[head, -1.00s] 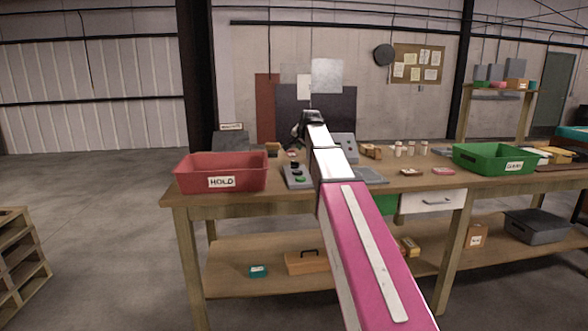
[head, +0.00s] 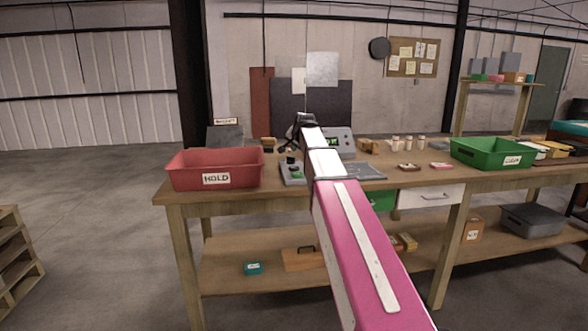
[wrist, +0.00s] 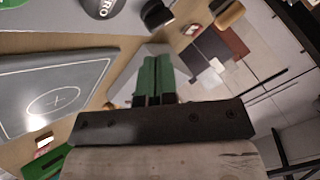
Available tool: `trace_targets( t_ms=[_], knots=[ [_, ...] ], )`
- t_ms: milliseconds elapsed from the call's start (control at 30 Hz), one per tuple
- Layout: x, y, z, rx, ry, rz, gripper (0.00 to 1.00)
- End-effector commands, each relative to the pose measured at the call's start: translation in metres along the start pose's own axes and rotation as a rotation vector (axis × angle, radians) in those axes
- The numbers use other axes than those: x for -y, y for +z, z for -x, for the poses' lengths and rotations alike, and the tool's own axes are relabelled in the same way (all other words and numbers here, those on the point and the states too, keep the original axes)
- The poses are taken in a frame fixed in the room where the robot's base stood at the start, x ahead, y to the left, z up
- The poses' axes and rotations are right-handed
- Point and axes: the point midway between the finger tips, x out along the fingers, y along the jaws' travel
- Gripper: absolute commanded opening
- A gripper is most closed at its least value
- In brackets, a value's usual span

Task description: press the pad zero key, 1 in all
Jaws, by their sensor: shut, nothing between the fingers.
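In the wrist view a dark rounded key (wrist: 103,7) with white letters ending in "RO" is cut by the top edge. It sits on a grey housing. My gripper (wrist: 152,62) shows its two green fingers together, shut with nothing between them. The fingertips lie to the right of and below the key in that view, apart from it. A grey plate (wrist: 28,98) with a circle and cross is at the left. In the head view the arm hides part of the bench. A small grey control box (head: 291,176) with dark and green keys stands left of the arm.
A red HOLD bin (head: 190,172) stands left on the wooden bench, and a green bin (head: 480,154) right. A grey console (head: 344,142) with a green display is behind my arm. Small bottles (head: 408,143) and blocks lie to its right.

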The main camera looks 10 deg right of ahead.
Motion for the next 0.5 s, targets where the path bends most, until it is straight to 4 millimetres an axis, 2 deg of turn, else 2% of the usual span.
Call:
trace_targets(
  t_ms=[233, 500],
  knots=[
    [-0.016, 0.017, -0.022, 0.001, 0.001, 0.000, 0.00],
    [-0.025, 0.025, -0.035, 0.000, 0.000, 0.000, 0.00]
  ],
)
